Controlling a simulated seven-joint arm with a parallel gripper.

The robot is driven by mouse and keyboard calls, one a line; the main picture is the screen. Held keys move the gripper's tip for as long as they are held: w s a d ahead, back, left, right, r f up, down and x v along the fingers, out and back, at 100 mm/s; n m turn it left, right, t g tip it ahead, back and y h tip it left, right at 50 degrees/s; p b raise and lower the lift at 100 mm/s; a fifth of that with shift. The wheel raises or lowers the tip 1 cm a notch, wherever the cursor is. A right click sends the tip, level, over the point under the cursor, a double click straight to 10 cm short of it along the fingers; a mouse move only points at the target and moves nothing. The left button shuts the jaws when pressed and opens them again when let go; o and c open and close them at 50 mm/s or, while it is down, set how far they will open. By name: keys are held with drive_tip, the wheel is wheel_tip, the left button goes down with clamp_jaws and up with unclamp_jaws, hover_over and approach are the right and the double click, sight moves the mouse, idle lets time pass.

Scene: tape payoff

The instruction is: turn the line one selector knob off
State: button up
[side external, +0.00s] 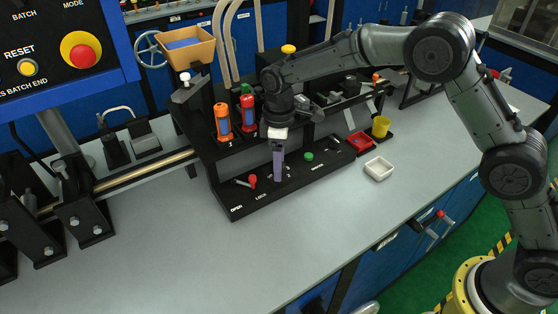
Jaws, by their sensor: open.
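My gripper (279,176) points down over the middle of a black control panel (222,203) on the grey bench. Its jaws are open, seen edge-on, with the fingertips close to the panel face. I cannot pick out the line one selector knob for certain; the gripper and its fingers cover the middle of the panel. I cannot tell whether the fingers touch anything there. A small red-tipped lever (253,180) stands to the left of the fingers, and a green button (309,156) sits to their right.
Orange (222,121) and red (248,110) cylinders stand in the rack behind the panel. A red tray (362,145), white dish (378,168) and yellow cup (381,126) lie to the right. The front bench top is clear. A blue box (62,50) with buttons fills the upper left.

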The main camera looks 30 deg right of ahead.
clamp_jaws()
idle(0.3)
drive_tip(key=shift+r+m, duration=0.1)
drive_tip(key=shift+m, duration=0.2)
drive_tip(key=m, duration=0.5)
drive_tip(key=shift+m, duration=0.3)
drive_tip(key=m, duration=0.5)
drive_tip(key=shift+m, duration=0.3)
idle(0.3)
unclamp_jaws()
